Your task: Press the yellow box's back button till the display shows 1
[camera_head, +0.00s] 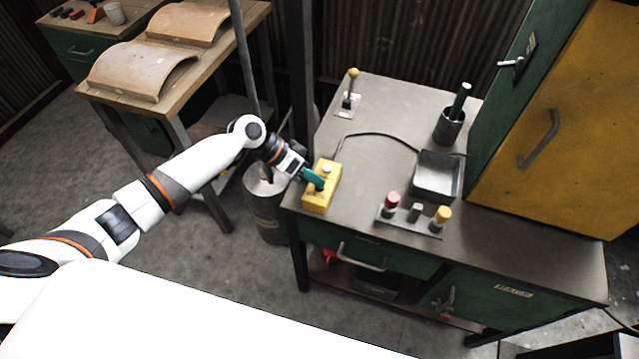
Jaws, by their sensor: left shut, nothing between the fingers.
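The yellow box (320,198) sits on the left front corner of the metal-topped workbench. A light round button (327,169) shows on its top at the back end. My left gripper (318,184) is shut and empty, with its teal fingertips at the middle of the box's top, in front of the back button. I cannot tell whether the fingertips touch the box. A black cable runs from near the back of the box toward a dark tray-like unit (437,176), which may be the display; no number can be read on it. My right gripper is not in view.
A panel with red, grey and yellow knobs (409,220) stands to the right of the box. Behind are a yellow-tipped lever (350,90) and a dark cup (449,127) holding a green handle. A tall yellow-door cabinet (560,120) closes the right side. A metal bin (265,207) stands below left.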

